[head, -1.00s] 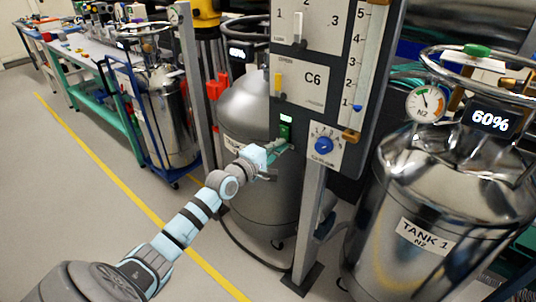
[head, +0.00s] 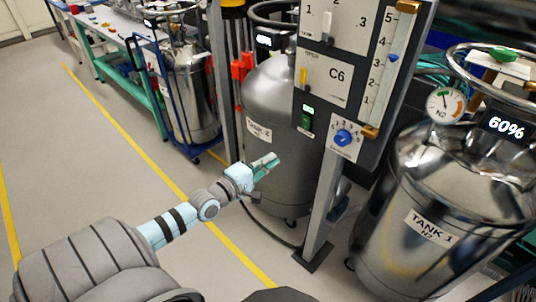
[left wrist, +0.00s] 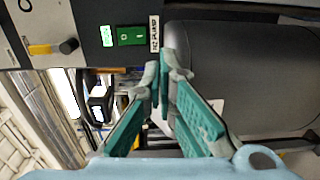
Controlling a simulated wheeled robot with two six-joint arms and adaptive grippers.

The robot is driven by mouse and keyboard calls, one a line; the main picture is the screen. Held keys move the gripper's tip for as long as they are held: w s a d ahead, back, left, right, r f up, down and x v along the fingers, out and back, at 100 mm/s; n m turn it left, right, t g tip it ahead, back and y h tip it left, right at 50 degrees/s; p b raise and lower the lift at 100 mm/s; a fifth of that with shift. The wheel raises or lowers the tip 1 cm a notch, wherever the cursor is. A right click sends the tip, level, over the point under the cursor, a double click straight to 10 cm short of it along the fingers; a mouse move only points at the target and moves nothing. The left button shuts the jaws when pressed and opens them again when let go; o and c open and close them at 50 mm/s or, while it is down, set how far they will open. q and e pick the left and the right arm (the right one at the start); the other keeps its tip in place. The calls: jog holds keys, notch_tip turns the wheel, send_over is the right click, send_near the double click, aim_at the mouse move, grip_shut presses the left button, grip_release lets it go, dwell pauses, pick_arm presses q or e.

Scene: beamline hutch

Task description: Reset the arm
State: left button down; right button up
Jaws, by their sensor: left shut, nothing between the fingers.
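My left gripper (head: 271,163) is shut and empty, with teal fingers, in front of the grey tank and to the left of and below the control panel (head: 337,110) marked C6. In the left wrist view its fingertips (left wrist: 163,70) meet near the middle, just below a green rocker switch (left wrist: 131,36) labelled N2 PUMP. The same green switch shows in the head view (head: 307,117), with the gripper apart from it. A blue knob (head: 343,138) is at the panel's lower right. My right gripper is not in view.
A grey tank labelled TANK 2 (head: 283,97) stands behind the gripper. A shiny tank labelled TANK 1 (head: 436,215) with a 60% display stands at right. The panel's post (head: 326,205) stands between them. Open floor with a yellow line (head: 150,165) lies at left.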

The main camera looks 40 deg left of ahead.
pick_arm(q)
jog(key=shift+f, duration=0.1)
dwell(0.4)
jog(key=s+a+f+m+g+y, duration=0.1)
jog(key=s+a+f+m+g, duration=0.15)
jog(key=f+m, duration=0.35)
jog(key=s+a+f+m+g+y, duration=0.1)
jog(key=s+a+f+m+g, duration=0.15)
jog(key=f, duration=0.65)
jog(key=s+f+m+g+y+p, duration=0.15)
jog(key=s+f+m+g, duration=0.35)
jog(key=s+f, duration=0.85)
jog(key=s+d+f+m+g, duration=0.4)
jog(key=s+d+f, duration=0.1)
jog(key=s+f, duration=0.7)
jog(key=s+d+f+g+h+p, duration=0.1)
jog(key=s+d+g, duration=0.1)
jog(key=s+d, duration=0.9)
jog(key=shift+s+d+f+h, duration=0.25)
jog(key=shift+s+f+h, duration=0.1)
